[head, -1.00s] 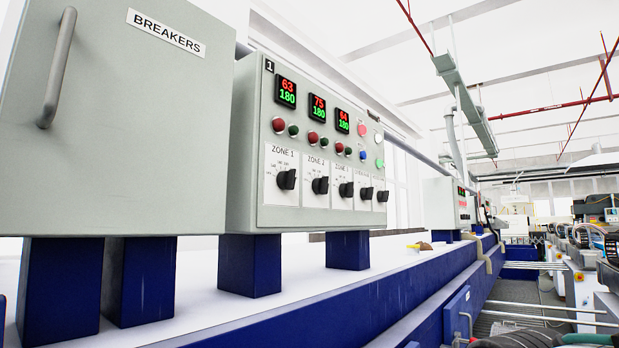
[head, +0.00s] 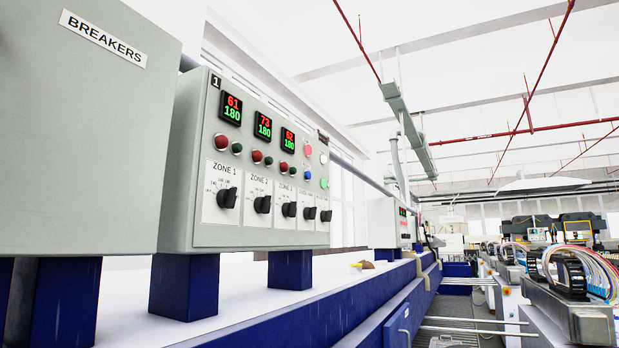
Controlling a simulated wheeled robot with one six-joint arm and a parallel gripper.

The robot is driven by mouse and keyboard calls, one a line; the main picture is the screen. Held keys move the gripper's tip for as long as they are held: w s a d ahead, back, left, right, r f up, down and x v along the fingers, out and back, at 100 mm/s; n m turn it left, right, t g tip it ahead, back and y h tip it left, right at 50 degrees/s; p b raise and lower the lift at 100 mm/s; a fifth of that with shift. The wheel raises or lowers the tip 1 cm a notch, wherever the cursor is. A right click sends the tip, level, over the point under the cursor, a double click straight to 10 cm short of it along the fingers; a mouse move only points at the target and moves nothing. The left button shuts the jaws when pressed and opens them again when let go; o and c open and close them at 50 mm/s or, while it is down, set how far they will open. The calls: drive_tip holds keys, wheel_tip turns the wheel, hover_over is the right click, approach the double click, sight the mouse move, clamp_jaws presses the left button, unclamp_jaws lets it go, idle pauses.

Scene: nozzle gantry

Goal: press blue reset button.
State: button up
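The blue reset button (head: 307,175) is a small round button on the right part of the grey control panel (head: 185,178) marked 1. A red button (head: 308,150) sits above it, and a white one (head: 323,159) and a green one (head: 324,184) sit to its right. The panel also has three red and green digital displays, red and green lamps, and a row of black rotary knobs (head: 227,198). My gripper is not in view.
A grey BREAKERS cabinet (head: 80,150) stands close at the left. Blue posts (head: 185,287) hold the panel above a white ledge with a blue side. Machinery with cables (head: 570,270) is at the right. An aisle floor (head: 458,312) runs between.

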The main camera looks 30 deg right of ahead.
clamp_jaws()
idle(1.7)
